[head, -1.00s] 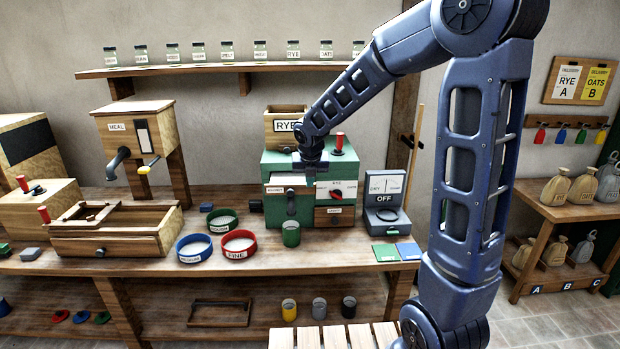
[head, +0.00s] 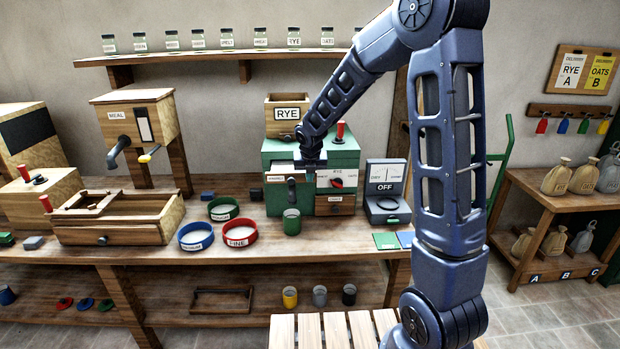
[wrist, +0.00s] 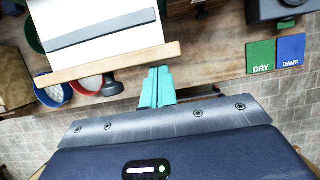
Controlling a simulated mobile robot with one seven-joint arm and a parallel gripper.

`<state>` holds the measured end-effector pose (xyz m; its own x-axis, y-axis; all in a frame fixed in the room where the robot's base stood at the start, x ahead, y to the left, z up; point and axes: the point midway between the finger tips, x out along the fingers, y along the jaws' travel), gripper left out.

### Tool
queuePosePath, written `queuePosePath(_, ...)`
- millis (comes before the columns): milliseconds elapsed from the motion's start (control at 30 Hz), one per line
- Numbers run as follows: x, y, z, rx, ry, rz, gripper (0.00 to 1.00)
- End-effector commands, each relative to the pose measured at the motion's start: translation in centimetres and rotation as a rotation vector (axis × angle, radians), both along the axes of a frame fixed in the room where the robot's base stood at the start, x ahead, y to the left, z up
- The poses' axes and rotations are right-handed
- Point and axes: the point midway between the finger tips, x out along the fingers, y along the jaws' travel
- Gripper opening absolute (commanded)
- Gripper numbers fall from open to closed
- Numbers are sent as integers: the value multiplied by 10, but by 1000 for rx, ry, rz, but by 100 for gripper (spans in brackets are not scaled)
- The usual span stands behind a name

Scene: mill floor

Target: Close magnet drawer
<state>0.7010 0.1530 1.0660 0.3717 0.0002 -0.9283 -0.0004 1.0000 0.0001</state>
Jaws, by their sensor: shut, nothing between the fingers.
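The green mill (head: 330,153) stands on the bench with a rye hopper on top. In the head view, the small labelled magnet drawer (head: 276,176) is at its upper left front. In the wrist view, what looks like this drawer stands open, with a wooden front edge (wrist: 110,65), a white inside (wrist: 80,17) and a grey bar (wrist: 100,29). My gripper (wrist: 157,90) is shut and empty, its teal fingers just outside the front edge; I cannot tell whether they touch it. In the head view, my gripper (head: 311,166) is at the mill's front, its fingertips unclear.
A green cup (head: 291,222) stands below the mill's spout. A moisture tester (head: 385,190) and the green DRY card (wrist: 261,57) are to the right.

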Motion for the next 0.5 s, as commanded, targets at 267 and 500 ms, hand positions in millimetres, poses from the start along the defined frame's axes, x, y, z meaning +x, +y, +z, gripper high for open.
queuePosePath(267, 5, 0, 0, 0, 0, -1, 0)
queuePosePath(500, 48, -1, -1, 0, 1, -3, 0)
